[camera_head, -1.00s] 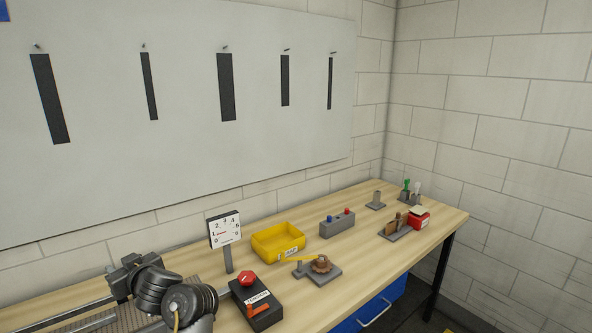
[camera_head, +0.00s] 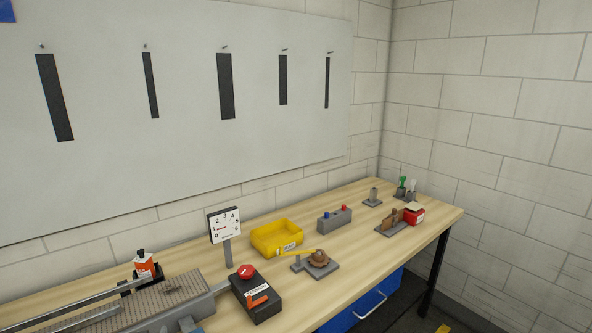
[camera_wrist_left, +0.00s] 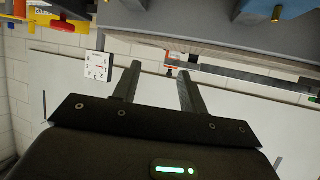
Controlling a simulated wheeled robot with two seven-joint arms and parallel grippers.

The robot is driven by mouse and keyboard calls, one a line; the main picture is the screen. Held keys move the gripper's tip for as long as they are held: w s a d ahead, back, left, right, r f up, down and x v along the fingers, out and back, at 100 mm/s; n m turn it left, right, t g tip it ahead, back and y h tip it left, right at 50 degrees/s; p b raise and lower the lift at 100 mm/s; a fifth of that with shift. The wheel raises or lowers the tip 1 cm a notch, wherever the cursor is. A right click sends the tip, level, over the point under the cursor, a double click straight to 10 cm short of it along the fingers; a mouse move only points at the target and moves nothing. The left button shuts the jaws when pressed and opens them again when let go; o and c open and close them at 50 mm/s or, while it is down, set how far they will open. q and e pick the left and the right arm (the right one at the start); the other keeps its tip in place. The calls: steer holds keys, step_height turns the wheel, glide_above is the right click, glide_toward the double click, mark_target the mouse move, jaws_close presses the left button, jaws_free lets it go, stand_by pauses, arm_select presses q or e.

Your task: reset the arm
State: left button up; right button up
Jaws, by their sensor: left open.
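My left gripper (camera_wrist_left: 157,80) shows in the left wrist view with its two dark fingers apart and nothing between them. That view is upside down, with the white board behind the fingers and the bench gear along the top. In the head view neither gripper shows.
A dial gauge (camera_head: 224,224), a black box (camera_head: 256,299) with a red button, a yellow bin (camera_head: 264,240) and a grey block with buttons (camera_head: 334,219) stand on the bench. An orange bottle-like item (camera_head: 145,265) stands behind the conveyor.

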arm_select(q)
steer(key=s+d+f+m+g+h, duration=0.2)
steer(key=s+d+f+g, duration=0.15)
steer(key=s, duration=0.65)
steer(key=s+d+f+m+g+h, duration=0.1)
steer(key=s+d+f+m+g, duration=0.3)
steer(key=s, duration=0.6)
steer(key=s+d+f+g+h, duration=0.1)
steer(key=s+d+f+h, duration=0.1)
steer(key=s+f, duration=0.6)
step_height(320, 180, down, 27)
steer(key=s+g+b, duration=0.2)
steer(key=s+b, duration=0.1)
steer(key=b, duration=0.2)
steer(key=s+a+f+b, duration=0.1)
steer(key=s+f+b, duration=0.1)
steer(key=s+f, duration=0.6)
steer(key=s+a+f+b, duration=0.1)
steer(key=s+f+b, duration=0.2)
steer(key=s+f, duration=0.5)
step_height(320, 180, down, 6)
steer(key=shift+s+a+r+g+y, duration=0.2)
steer(key=shift+a+r+g+y, duration=0.05)
steer(key=shift+g+y, duration=0.1)
